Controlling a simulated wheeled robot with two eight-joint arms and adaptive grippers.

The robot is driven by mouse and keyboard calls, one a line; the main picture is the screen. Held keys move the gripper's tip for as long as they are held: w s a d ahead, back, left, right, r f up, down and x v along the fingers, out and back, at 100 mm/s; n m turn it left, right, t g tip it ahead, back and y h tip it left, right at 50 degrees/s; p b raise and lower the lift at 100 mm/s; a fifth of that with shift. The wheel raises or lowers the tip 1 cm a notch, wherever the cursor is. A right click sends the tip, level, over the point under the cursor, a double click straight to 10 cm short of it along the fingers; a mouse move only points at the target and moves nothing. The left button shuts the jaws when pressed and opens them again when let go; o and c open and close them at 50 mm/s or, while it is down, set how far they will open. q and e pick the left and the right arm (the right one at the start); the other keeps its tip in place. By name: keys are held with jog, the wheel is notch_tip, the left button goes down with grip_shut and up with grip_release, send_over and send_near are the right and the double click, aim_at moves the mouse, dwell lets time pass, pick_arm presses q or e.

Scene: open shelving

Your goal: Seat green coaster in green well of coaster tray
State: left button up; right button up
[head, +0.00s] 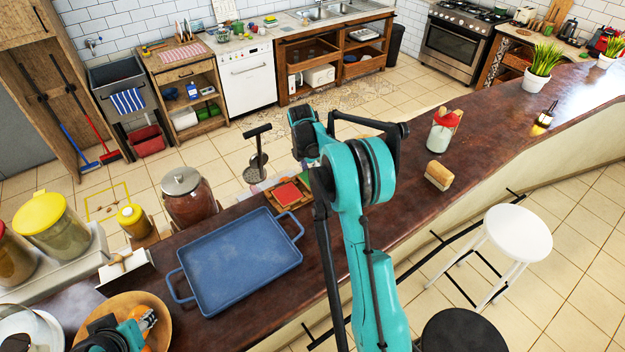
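A small wooden tray (305,204) lies near the counter's far edge and looks like the coaster tray. I cannot clearly identify a green coaster. My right arm's dark and teal end (304,134) hangs above and beyond the tray. Its fingers are not clear. My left arm's end (146,320) is at the bottom left, over a round wooden bowl (163,305). Its finger state is unclear.
A blue tray (238,262) with raised handles fills the counter left of the wooden tray. Jars (188,202) stand at the left. A tan block (438,176) and a red-topped jar (441,136) are at the right. Bare counter lies between the block and my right arm.

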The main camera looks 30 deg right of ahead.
jog(key=shift+f, duration=0.9)
jog(key=shift+w, duration=0.1)
jog(key=shift+f, duration=0.1)
jog(key=shift+f+b, duration=0.15)
jog(key=shift+b, duration=0.25)
jog(key=o, duration=1)
